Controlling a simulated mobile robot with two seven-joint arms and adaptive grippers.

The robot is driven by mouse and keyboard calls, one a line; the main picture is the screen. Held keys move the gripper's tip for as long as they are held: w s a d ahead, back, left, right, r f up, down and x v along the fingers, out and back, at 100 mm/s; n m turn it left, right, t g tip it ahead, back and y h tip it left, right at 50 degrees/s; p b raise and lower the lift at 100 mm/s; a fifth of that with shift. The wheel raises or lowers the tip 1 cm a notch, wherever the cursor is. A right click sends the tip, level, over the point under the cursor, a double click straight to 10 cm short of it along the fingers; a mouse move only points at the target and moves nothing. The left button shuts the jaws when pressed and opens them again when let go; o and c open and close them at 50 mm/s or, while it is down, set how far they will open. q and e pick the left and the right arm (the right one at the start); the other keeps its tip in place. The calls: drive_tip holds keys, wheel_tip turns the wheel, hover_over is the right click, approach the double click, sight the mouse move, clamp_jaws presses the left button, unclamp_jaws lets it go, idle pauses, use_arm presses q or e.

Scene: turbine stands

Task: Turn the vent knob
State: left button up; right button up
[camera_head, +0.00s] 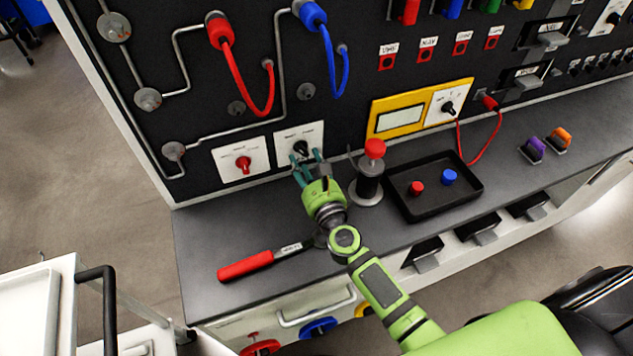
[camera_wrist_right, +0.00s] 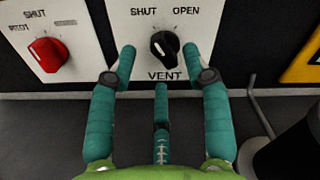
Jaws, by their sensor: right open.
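The vent knob (camera_wrist_right: 164,45) is black with a white pointer mark, on a white plate (camera_wrist_right: 206,12) lettered SHUT, OPEN and VENT. In the head view the knob (camera_head: 300,147) is low on the black panel, partly behind my fingers. My right gripper (camera_head: 306,160) is open in front of it. In the right wrist view its teal fingers (camera_wrist_right: 159,62) stand apart, one left and one right of the knob, with a third finger below. The knob shows clear between the tips; I cannot tell any contact. My left gripper is not in view.
A red pilot knob (camera_wrist_right: 48,54) sits on the plate to the left. A red-topped plunger on a stand (camera_head: 369,185) is close right of my gripper. A black tray (camera_head: 445,205) lies farther right, and a red-handled tool (camera_head: 245,266) lies on the grey bench.

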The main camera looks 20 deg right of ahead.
drive_tip(key=s, duration=0.9)
drive_tip(key=shift+s+d, duration=0.15)
drive_tip(key=shift+s, duration=0.15)
